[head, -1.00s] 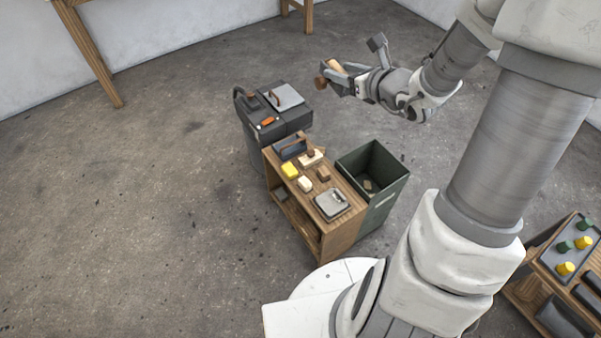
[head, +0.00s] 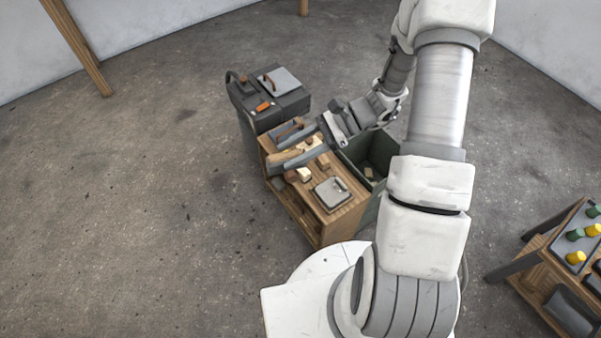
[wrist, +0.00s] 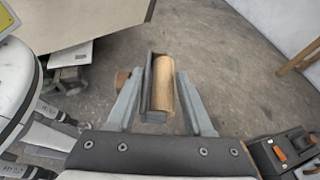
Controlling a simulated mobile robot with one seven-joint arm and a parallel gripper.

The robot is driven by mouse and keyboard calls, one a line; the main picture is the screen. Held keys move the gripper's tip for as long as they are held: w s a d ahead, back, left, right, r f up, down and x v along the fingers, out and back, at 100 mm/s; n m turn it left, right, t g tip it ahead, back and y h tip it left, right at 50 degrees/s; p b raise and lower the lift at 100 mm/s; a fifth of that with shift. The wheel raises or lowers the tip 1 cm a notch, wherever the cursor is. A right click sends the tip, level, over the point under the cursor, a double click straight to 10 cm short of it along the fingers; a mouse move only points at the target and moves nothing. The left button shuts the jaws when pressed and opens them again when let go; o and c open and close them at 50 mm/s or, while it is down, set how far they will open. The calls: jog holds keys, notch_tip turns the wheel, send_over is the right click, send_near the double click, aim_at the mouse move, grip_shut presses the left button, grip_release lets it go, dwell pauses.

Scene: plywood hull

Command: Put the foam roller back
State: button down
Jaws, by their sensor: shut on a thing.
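The foam roller (wrist: 173,85) looks like a tan cylinder beside a dark grey plate, with a brown knob at the left. In the wrist view it lies between the two grey fingers of my gripper (wrist: 160,105), which is shut on it. In the head view my gripper (head: 305,150) reaches down-left over the wooden cart (head: 335,228), and the roller (head: 283,159) shows at its tips. I cannot tell whether the roller touches the cart top. The gripper and roller hide part of the top, including the spot where a yellow block lay.
On the cart are a grey float with a brown handle (head: 287,131), pale and brown blocks (head: 323,162) and a grey tin (head: 332,193). A black case (head: 275,112) stands behind, a green bin (head: 372,150) at its right. Open floor lies left.

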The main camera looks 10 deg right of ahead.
jog(key=s+d+f+n+g+h+b, duration=0.3)
jog(key=s+d+f+n+g+h, duration=0.15)
jog(key=s+f+n+g, duration=0.35)
jog(key=w+d+f+n+g+h+b, duration=0.1)
jog(key=d+f+n+h+b, duration=0.1)
jog(key=d+f+n+h, duration=0.45)
jog(key=w+d+f+n+h+b, duration=0.15)
jog(key=d+n+h, duration=0.25)
jog(key=n+h, duration=0.55)
jog(key=w+f+n+t+h+b, duration=0.2)
jog(key=w+n+t, duration=0.6)
jog(key=w, duration=0.1)
jog(key=w+f+n+t+h+b, duration=0.2)
jog(key=w+n+t, duration=0.5)
jog(key=w, duration=0.2)
jog(key=w+a+f+b, duration=0.1)
jog(key=w+a+f, duration=0.1)
jog(key=a, duration=0.1)
jog(key=w+a+f+b, duration=0.1)
jog(key=w+a+f, duration=0.1)
jog(key=a, duration=0.1)
jog(key=w+a+f+b, duration=0.1)
jog(key=a+f, duration=0.1)
jog(key=a, duration=0.1)
jog(key=shift+w+f, duration=0.25)
jog(key=shift+w, duration=0.15)
jog(key=shift+a+f+b, duration=0.1)
jog(key=shift+f+b, duration=0.8)
jog(key=shift+f, duration=1.05)
jog(key=shift+f, duration=0.1)
